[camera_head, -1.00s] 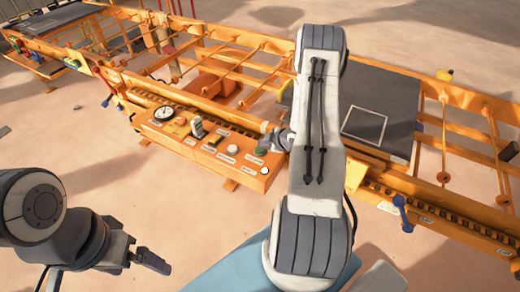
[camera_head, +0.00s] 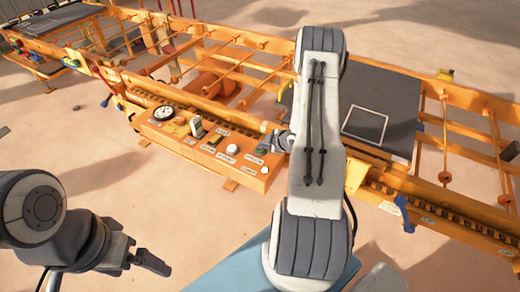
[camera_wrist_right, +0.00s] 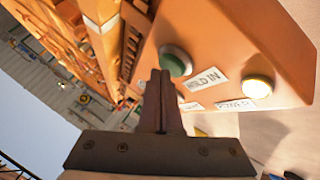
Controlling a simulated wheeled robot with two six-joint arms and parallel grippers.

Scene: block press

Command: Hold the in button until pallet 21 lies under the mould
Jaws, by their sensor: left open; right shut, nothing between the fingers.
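The orange control panel (camera_head: 205,150) stands in front of the rail frame. In the right wrist view a green button (camera_wrist_right: 176,60) sits beside a label reading "HOLD IN" (camera_wrist_right: 205,80). My right gripper (camera_wrist_right: 160,74) is shut and empty, its fingertips at the green button's edge; I cannot tell whether they touch it. A dark grey plate with a white outlined square (camera_head: 366,124) lies on the frame at the right; no number is readable. My left gripper (camera_head: 152,262) is open and empty at the lower left.
A pale lit button or lamp (camera_wrist_right: 258,87) is on the same panel. A gauge (camera_head: 163,114) and several small controls line the panel. Another dark plate (camera_head: 50,22) lies at the frame's far left end. A blue lever (camera_head: 403,212) sticks out at the front right. Sandy floor is open in front.

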